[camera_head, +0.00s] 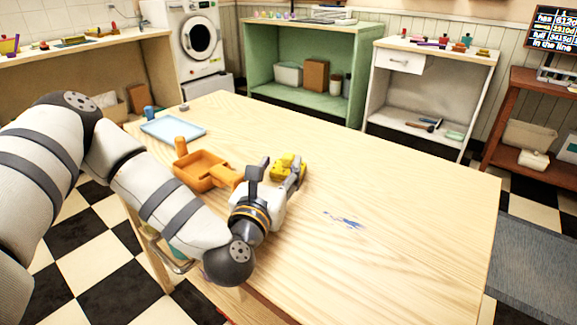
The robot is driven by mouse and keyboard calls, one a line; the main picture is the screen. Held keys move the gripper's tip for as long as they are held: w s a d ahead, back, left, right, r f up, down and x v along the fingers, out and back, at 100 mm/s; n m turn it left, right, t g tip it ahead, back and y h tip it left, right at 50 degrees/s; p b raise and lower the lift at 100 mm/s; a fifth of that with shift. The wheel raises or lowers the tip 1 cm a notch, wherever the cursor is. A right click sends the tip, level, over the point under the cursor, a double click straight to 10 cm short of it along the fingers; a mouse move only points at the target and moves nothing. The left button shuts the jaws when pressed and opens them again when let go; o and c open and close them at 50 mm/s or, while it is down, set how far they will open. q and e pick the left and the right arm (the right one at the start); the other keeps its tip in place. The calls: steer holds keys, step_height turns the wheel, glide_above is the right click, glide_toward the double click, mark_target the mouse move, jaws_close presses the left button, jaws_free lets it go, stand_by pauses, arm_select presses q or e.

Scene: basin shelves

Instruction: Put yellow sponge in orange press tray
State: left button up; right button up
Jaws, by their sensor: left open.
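The yellow sponge (284,164) lies on the wooden table, just beyond my left gripper. My left gripper (281,173) is open, with its fingers low over the table at the sponge. One finger is to the left of the sponge and the other overlaps its right side; whether they touch it I cannot tell. The orange press tray (196,183) stands on the table to the left of the gripper. It is a shallow square tray with an upright post at its back, and its inside looks empty. My right gripper is not in view.
A light blue tray (173,121) lies behind the orange press tray, with a small blue object (148,112) at its corner. The wooden table (400,200) is clear on the right apart from a blue smear (344,220). Shelves stand beyond it.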

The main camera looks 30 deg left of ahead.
mark_target(286, 159)
arm_select(q)
steer(key=x, duration=0.5)
steer(key=shift+w+f, duration=0.3)
steer(key=shift+w, duration=0.1)
jaws_close()
